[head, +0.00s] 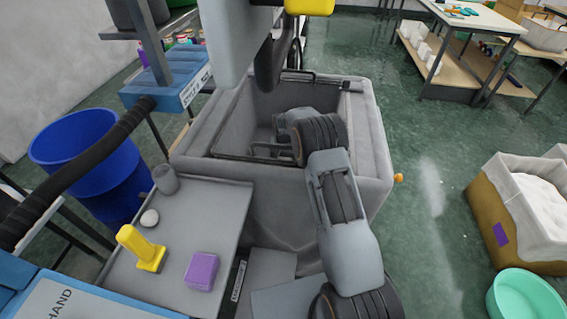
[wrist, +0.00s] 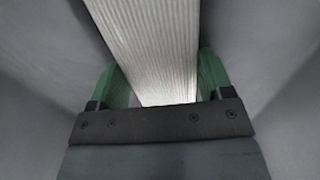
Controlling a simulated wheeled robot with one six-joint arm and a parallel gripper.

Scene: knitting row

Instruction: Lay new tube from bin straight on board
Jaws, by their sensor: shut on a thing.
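The ribbed pale grey-white tube (wrist: 155,40) runs from the top of the wrist view down between the two green fingers of my gripper (wrist: 160,78). My gripper is shut on it, and its far end is out of view. In the head view my arm bends over into a grey soft-sided bin (head: 370,165). My gripper's fingers and the tube are hidden there behind my wrist and the bin's wall. Smooth grey surfaces lie on both sides of the tube in the wrist view. I cannot make out the board for certain.
A grey side table (head: 190,220) left of the bin holds a yellow-handled tool (head: 140,250), a purple block (head: 201,271), a white ball (head: 150,217) and a grey cup (head: 166,179). A blue barrel (head: 85,160) stands further left.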

